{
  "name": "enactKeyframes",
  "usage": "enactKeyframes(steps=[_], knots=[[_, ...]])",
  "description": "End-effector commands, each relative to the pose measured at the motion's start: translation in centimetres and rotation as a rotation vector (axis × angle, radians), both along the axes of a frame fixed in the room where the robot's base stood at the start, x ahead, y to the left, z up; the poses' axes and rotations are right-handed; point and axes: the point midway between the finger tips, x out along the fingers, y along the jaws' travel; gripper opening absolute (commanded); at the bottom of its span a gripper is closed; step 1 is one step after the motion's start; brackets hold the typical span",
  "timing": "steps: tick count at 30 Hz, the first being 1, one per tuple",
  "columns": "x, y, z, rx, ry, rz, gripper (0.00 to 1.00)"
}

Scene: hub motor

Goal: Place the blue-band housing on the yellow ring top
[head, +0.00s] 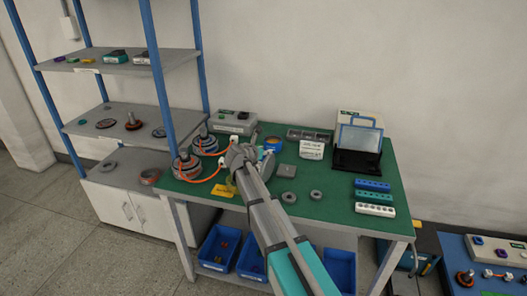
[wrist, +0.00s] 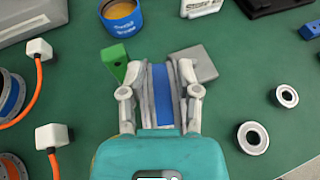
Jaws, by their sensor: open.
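My gripper (wrist: 160,72) is open in the wrist view. Its two fingers stand on either side of a grey round part with a blue band, the blue-band housing (wrist: 160,92), seen edge-on. I cannot tell whether the fingers touch it; my gripper body hides its near end. In the head view my arm hides most of this spot. I cannot make out a yellow ring top for certain. A blue tin with a yellow-orange top (wrist: 122,14) stands beyond the gripper. Banded round units (head: 187,166) stand at the table's left, with orange cables.
A green block (wrist: 114,64) and a grey square block (wrist: 196,62) lie close to the fingers. Two small metal rings (wrist: 252,138) lie to the right. A yellow tag (head: 223,190) lies near the front edge.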

Motion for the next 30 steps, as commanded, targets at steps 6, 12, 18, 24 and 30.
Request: enactKeyframes(steps=[6, 12, 18, 24, 30], knots=[[-1.7, 1.2, 1.1, 0.000, 0.000, 0.002, 0.43], [-4.1, 2.8, 2.3, 0.001, -0.001, 0.003, 0.43], [-6.5, 4.7, 3.6, 0.000, 0.000, 0.003, 0.43], [-8.2, 6.0, 4.3, 0.000, 0.000, 0.002, 0.43], [-8.9, 6.5, 4.6, -0.001, 0.001, 0.000, 0.43]])
